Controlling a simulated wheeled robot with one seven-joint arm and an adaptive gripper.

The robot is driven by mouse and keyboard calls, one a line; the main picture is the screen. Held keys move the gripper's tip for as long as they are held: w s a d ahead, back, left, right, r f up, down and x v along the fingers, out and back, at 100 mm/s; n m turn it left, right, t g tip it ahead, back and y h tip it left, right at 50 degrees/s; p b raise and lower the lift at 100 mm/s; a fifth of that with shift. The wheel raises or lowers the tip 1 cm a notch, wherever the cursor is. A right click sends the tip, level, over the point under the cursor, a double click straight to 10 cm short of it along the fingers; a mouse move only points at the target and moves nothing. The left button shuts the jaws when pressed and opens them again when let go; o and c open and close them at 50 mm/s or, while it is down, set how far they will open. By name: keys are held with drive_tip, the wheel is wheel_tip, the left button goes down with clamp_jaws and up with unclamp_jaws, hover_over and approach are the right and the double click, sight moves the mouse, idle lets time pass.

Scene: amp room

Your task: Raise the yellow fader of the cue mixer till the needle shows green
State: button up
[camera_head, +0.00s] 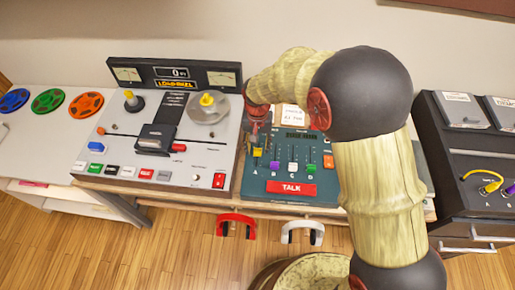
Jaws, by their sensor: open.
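The cue mixer (255,186) is a dark teal panel with a red TALK button (291,189). Its yellow fader cap (257,152) is the leftmost in a row with purple, white, green and orange caps. The yellow cap sits higher than the purple, white and green ones. My gripper (257,136) is open and points down just above the yellow cap, at the left of the panel. Whether its fingers touch or straddle the cap is too small to tell. My arm hides the mixer's right and upper right parts. I cannot make out the mixer's needle.
A tape machine (105,150) with two meters stands left of the mixer. Coloured reels (47,101) lie further left. A patch unit with a yellow cable (482,178) is at right. Red headphones (236,219) and white headphones (302,226) hang below the front edge.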

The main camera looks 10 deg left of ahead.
sight(257, 149)
wheel_tip(257, 149, up, 10)
idle(0.4)
idle(0.4)
drive_tip(key=s+d+r+t, duration=0.2)
drive_tip(key=s+d+r, duration=0.6)
drive_tip(key=s+d, duration=0.3)
drive_tip(key=s+d+r+t, duration=0.3)
drive_tip(key=s+d+r, duration=0.6)
drive_tip(key=s+d, duration=0.2)
drive_tip(key=d, duration=0.2)
drive_tip(key=shift+s+d+t, duration=0.15)
drive_tip(key=shift+d+t, duration=0.15)
drive_tip(key=shift+d, duration=0.1)
drive_tip(key=shift+r, duration=0.1)
